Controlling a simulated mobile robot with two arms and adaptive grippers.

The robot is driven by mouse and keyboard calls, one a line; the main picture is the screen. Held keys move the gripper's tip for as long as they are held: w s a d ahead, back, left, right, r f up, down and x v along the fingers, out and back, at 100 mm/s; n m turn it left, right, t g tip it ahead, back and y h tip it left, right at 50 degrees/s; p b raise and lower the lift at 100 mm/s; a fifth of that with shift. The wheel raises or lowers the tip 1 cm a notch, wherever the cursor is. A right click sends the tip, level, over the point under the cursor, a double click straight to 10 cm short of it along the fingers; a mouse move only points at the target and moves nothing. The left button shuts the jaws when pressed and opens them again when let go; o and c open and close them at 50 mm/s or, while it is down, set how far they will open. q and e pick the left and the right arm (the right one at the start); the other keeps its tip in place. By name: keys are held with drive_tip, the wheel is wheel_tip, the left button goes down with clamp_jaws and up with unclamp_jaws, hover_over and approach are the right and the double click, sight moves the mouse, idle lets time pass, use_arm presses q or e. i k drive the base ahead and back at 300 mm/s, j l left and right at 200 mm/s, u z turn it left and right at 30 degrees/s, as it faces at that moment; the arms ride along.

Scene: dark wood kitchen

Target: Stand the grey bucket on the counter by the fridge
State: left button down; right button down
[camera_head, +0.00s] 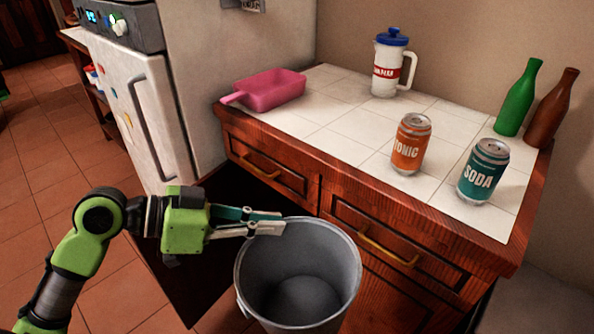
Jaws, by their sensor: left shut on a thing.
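The grey bucket (298,268) hangs upright in front of the counter's drawers, its rim below the countertop edge, with its open top showing an empty inside. My left gripper (283,222) comes in from the left and is shut on the bucket's rim at its far left side. The counter (352,152) has a white tiled top and dark wood drawers. The fridge (160,100) stands to the left of the counter. My right gripper is not in view.
A pink scoop (268,90) lies at the counter's left end. A white jug (392,65), tonic can (411,145), soda can (484,172), green bottle (517,100) and brown bottle (553,110) stand farther right. Tiles between scoop and tonic can are clear.

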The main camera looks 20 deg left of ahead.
sight(332, 121)
drive_tip(key=i+j, duration=0.1)
drive_tip(key=j, duration=0.25)
drive_tip(key=i+j, duration=0.1)
drive_tip(key=j, duration=0.25)
drive_tip(key=i+j+z, duration=0.1)
drive_tip(key=j, duration=0.3)
drive_tip(key=i+j, duration=0.1)
drive_tip(key=j, duration=0.25)
